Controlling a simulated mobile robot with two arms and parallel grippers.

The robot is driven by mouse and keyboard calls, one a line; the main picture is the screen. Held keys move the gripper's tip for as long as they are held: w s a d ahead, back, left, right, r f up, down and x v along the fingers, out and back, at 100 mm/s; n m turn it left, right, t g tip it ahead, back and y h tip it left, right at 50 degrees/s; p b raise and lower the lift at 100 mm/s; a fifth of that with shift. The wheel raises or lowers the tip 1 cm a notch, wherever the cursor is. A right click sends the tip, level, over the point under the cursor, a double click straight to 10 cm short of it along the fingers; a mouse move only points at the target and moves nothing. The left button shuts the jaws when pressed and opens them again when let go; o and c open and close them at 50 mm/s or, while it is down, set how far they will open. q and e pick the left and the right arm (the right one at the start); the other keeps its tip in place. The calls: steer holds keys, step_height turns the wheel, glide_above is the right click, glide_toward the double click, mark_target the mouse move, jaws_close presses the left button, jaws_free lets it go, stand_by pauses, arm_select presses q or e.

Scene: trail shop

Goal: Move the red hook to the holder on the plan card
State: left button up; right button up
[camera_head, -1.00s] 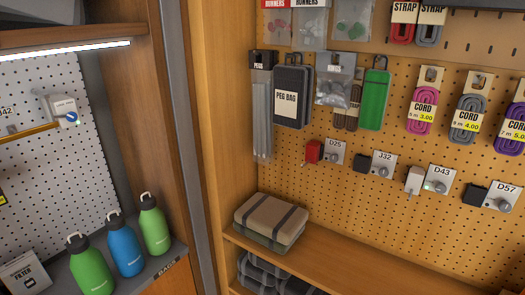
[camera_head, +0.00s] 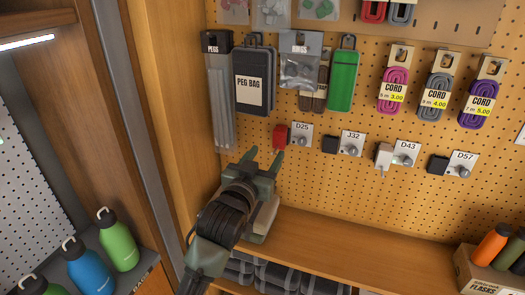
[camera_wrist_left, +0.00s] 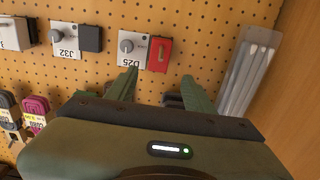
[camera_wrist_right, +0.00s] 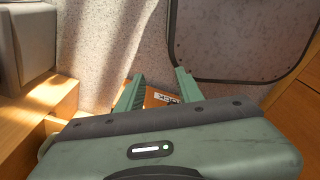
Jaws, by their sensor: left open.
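The red hook (camera_head: 281,136) sits on the pegboard at the left side of the holder labelled D25 (camera_head: 302,134). The holders J32 (camera_head: 351,143), D43 (camera_head: 407,153) and D57 (camera_head: 462,163) follow to the right, with a black, a white and a black piece at their left sides. My left gripper (camera_head: 264,156) is open just below the red hook, apart from it. In the left wrist view the hook (camera_wrist_left: 160,54) lies straight beyond the open fingers (camera_wrist_left: 160,82). My right gripper (camera_wrist_right: 160,76) is open and empty, away from the pegboard. I cannot make out a readable plan card.
Packaged pegs (camera_head: 217,95), a peg bag (camera_head: 254,80) and a green item (camera_head: 342,80) hang above the holders. Cord packs (camera_head: 393,92) hang further right. A wooden shelf (camera_head: 340,248) runs below. Green and blue bottles (camera_head: 90,268) stand at the left.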

mark_target(278, 137)
arm_select(q)
steer(key=b+x, duration=0.3)
steer(key=x, duration=0.5)
steer(key=shift+w+d, duration=0.25)
steer(key=shift+b+x, duration=0.4)
steer(key=shift+x, duration=0.7)
steer(key=shift+r, duration=0.1)
steer(key=c, duration=0.9)
steer(key=o, duration=1.1)
